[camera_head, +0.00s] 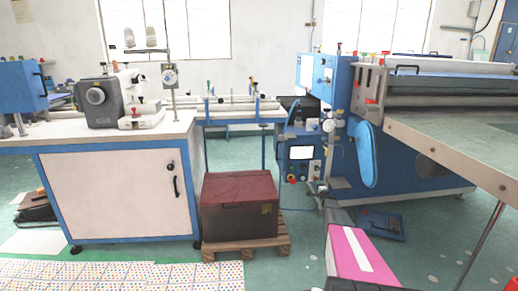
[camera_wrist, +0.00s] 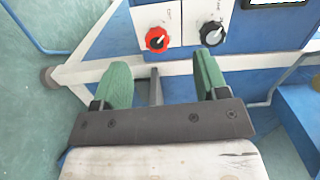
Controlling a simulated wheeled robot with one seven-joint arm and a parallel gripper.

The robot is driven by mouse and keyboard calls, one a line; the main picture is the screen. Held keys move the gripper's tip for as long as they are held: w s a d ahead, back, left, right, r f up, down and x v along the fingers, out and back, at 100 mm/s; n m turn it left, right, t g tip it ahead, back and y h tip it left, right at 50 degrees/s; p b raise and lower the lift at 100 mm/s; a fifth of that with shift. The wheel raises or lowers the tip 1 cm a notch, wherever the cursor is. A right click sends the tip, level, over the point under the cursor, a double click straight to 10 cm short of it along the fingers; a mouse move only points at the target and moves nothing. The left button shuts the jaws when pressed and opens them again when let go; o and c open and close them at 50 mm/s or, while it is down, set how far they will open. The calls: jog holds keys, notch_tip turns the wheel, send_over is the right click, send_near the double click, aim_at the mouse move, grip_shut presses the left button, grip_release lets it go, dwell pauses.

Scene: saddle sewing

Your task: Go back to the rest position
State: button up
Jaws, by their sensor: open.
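My gripper (camera_wrist: 161,68) shows in the wrist view, with two green fingers set wide apart on a dark bar. It is open, and nothing is between the fingers. Beyond the fingertips are a red knob (camera_wrist: 157,39) and a black knob (camera_wrist: 212,33) on white plates of a blue machine front. The fingers appear apart from both knobs. In the head view the control panel (camera_head: 301,153) with a lit screen stands right of centre. I cannot make out the fingers clearly in the head view.
A blue-framed cabinet (camera_head: 118,196) with a sewing machine (camera_head: 100,97) stands at left. A dark red box (camera_head: 239,200) sits on a wooden pallet (camera_head: 245,247). A large blue machine (camera_head: 340,80) with a long table (camera_head: 455,140) fills the right. Green floor (camera_head: 290,262) is open in front.

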jog(key=s+a+r+n+g+y, duration=0.2)
jog(key=s+a+r+n, duration=0.1)
jog(key=s+a, duration=0.4)
jog(key=s+a+r+n+g+y, duration=0.25)
jog(key=s+a+n, duration=0.2)
jog(key=a, duration=0.45)
jog(key=s+a+r+n+g+y, duration=0.2)
jog(key=s+a+r+y, duration=0.1)
jog(key=s+a, duration=0.45)
jog(key=s+a+r+n+g+h, duration=0.1)
jog(key=s+a+n+g, duration=0.15)
jog(key=s+a, duration=0.4)
jog(key=s+a+r+n+g, duration=0.15)
jog(key=s+a+g, duration=0.25)
jog(key=s, duration=0.6)
jog(key=s+d+r+n+g+h, duration=0.1)
jog(key=s+h, duration=0.3)
jog(key=s, duration=0.8)
jog(key=s+r+n+g+h, duration=0.2)
jog(key=s+r+g+h, duration=0.1)
jog(key=s, duration=1)
jog(key=shift+d+g+h, duration=0.4)
jog(key=shift+g+h, duration=0.1)
jog(key=shift+h, duration=0.05)
